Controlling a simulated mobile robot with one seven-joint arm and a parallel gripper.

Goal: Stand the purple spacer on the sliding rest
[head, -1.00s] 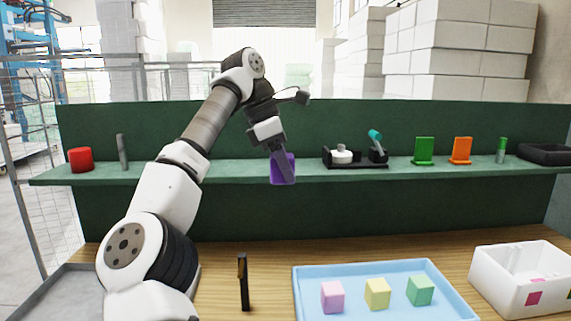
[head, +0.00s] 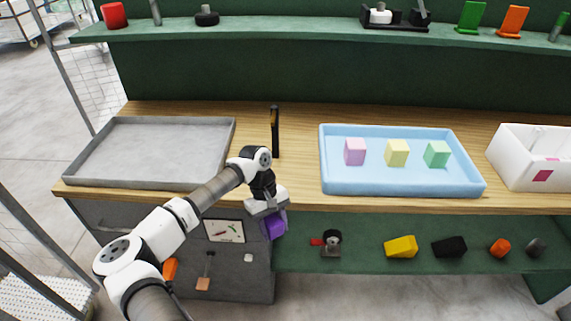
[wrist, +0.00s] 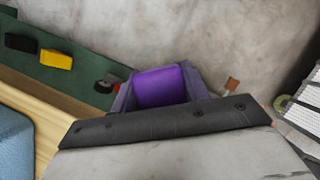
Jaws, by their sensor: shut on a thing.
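My gripper (head: 270,221) is shut on the purple spacer (head: 274,227), a block with its lower part showing below the fingers. It hangs in the air by the counter's front edge, left of the lower shelf. In the wrist view the purple spacer (wrist: 160,87) sits between the two fingers. I cannot tell for sure which thing is the sliding rest. A small grey stand with a black round part and a red piece (head: 331,244) is on the lower shelf, right of my gripper; it also shows in the wrist view (wrist: 106,85).
The green lower shelf (head: 365,262) holds yellow, black and orange pieces. A grey cabinet (head: 240,285) stands below my gripper.

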